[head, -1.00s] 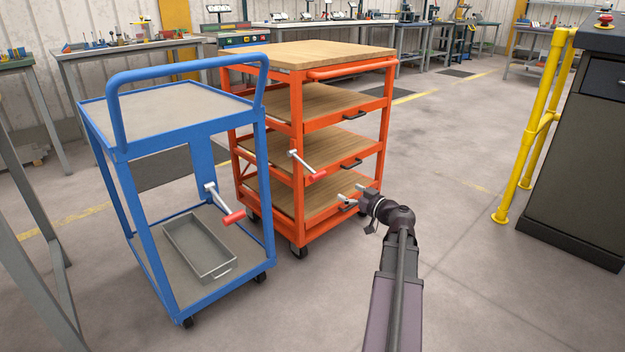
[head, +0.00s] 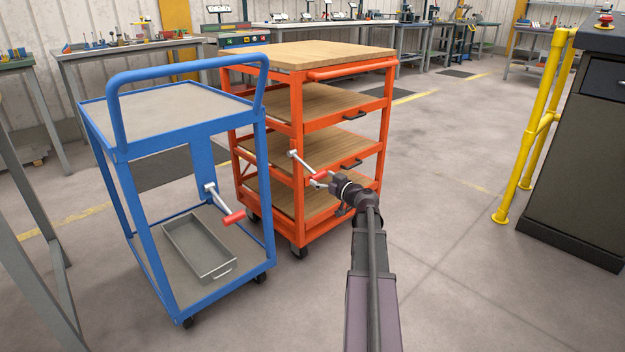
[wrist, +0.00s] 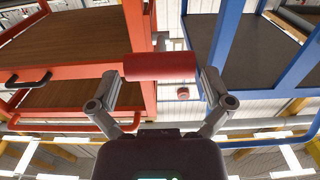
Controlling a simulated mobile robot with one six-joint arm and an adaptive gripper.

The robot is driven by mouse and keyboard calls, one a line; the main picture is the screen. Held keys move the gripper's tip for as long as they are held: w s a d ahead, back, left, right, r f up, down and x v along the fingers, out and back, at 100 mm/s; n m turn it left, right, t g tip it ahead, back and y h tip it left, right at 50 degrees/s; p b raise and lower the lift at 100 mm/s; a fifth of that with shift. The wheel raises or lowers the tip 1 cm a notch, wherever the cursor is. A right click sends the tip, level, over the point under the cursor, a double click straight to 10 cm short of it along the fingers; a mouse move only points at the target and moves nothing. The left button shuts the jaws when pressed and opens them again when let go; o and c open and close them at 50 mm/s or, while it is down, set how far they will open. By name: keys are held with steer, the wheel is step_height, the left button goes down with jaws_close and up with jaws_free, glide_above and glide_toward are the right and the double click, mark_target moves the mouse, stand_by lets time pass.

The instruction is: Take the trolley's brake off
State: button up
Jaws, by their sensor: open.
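The orange trolley (head: 297,140) has wooden shelves. On its near post is a brake lever (head: 300,161) with a pale metal arm sloping down to the right to a red grip (head: 319,174). My gripper (head: 322,183) is at that grip and partly covers it in the head view. In the wrist view the red grip (wrist: 160,66) lies crosswise between the spread fingers of my gripper (wrist: 160,82). The fingers are open; whether either touches the grip I cannot tell. The blue trolley (head: 120,150) on the left has a similar lever with a red grip (head: 234,217).
A grey tray (head: 198,246) lies on the blue trolley's lower shelf. A yellow rail (head: 543,125) and a dark cabinet (head: 585,150) stand at the right. Workbenches (head: 130,55) line the back wall. The floor between the orange trolley and the rail is clear.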

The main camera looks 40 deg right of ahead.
steer(key=shift+w, duration=0.8)
